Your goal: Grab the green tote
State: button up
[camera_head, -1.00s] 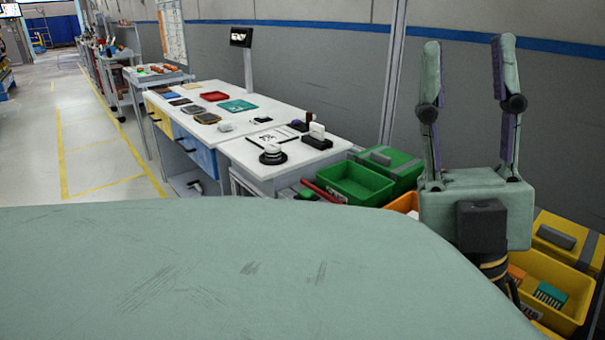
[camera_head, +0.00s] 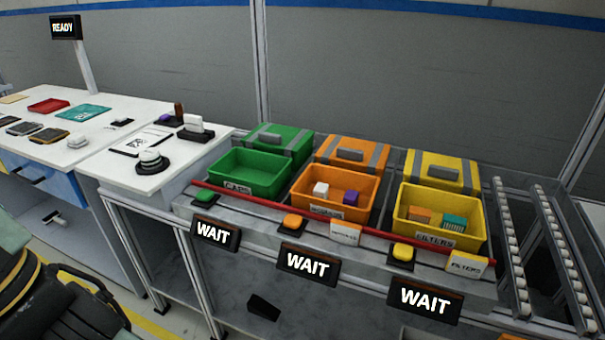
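The green tote (camera_head: 246,173) is an open, empty-looking bin labelled "CAPS" on a metal shelf, at the left end of a row of three totes. A closed green box (camera_head: 287,142) with a grey strap stands right behind it. A red bar (camera_head: 290,213) runs along the shelf in front of the totes. My gripper is not in view in the current frame, so whether it is open or shut does not show.
An orange tote (camera_head: 334,193) and a yellow tote (camera_head: 438,216) with small blocks stand to the right. Lit "WAIT" displays (camera_head: 215,233) hang along the front edge. A white table (camera_head: 145,180) adjoins on the left; a roller conveyor (camera_head: 550,245) lies right.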

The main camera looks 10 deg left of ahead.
aim_at(251, 175)
jog(key=u, duration=0.45)
jog(key=z, duration=0.4)
jog(key=i+j+z, duration=0.1)
jog(key=j+z, duration=0.85)
